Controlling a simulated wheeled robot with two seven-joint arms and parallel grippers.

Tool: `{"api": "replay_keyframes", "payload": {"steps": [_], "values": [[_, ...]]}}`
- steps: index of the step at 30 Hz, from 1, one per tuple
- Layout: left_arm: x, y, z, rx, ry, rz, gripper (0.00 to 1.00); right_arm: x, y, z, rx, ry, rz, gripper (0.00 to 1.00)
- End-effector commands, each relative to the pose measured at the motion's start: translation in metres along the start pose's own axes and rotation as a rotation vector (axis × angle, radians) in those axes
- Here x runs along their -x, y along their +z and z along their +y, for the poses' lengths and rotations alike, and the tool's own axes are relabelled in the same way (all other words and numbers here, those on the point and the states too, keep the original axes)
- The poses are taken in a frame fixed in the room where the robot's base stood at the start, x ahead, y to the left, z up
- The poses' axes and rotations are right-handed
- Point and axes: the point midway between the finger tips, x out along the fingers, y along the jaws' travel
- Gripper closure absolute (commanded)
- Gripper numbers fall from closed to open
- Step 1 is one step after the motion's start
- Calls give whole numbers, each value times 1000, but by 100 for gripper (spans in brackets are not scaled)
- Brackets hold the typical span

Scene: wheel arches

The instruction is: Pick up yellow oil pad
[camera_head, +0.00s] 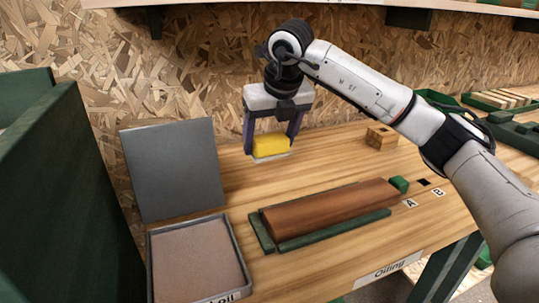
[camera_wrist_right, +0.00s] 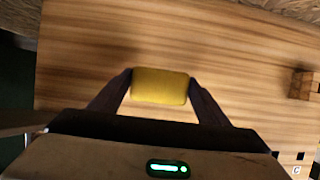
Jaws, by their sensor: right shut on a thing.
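The yellow oil pad (camera_head: 270,146) is a small yellow block with a pale underside. My right gripper (camera_head: 271,142) is shut on it, one finger on each side. The pad appears held above the wooden table, towards the back wall. In the right wrist view the yellow pad (camera_wrist_right: 161,86) sits between the two dark fingertips (camera_wrist_right: 161,84), with the table behind it. My left gripper does not show in either view.
An open grey oil box (camera_head: 240,245) with its lid up stands at the front left. A brown wooden piece (camera_head: 330,212) lies in a green holder in the middle. A small wooden block (camera_head: 381,137) stands at the back right. A dark green panel (camera_head: 65,200) is at far left.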

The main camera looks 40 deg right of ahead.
Motion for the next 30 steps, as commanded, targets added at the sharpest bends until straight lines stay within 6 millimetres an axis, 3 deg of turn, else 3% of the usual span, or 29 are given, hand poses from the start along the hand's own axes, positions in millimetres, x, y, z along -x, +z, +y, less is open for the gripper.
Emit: {"api": "replay_keyframes", "payload": {"steps": [18, 24, 30], "values": [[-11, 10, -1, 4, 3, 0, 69, 56, -147, -1, 4, -2, 0, 53], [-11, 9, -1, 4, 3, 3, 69, 68, -173, 0, 2, -2, 1, 53], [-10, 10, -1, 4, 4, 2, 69, 72, -182, 0, 1, -1, 2, 53]]}}
